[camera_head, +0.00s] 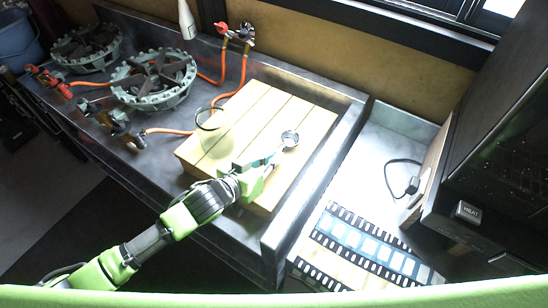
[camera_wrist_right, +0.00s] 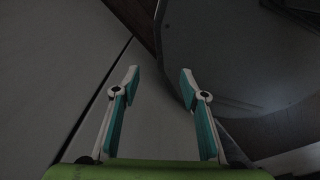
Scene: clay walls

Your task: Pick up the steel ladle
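The steel ladle shows as a small round shiny bowl (camera_head: 290,138) over the right part of the wooden board in the head view. Its handle runs down-left toward my left gripper and is mostly hidden or too small to follow. My left gripper (camera_head: 264,163) is low over the board, at the handle side of the bowl. Its teal and pale fingers are seen from above and behind, and I cannot tell whether they are closed on the handle. My right gripper (camera_wrist_right: 159,80) is open, with nothing between its fingers in the right wrist view.
The slatted wooden board (camera_head: 258,108) lies on the dark metal counter, which has a raised right edge (camera_head: 318,185). Two burners (camera_head: 153,80) with orange hoses stand at the left. A white bottle (camera_head: 187,20) is at the back. A film-strip-patterned item (camera_head: 365,250) lies at right.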

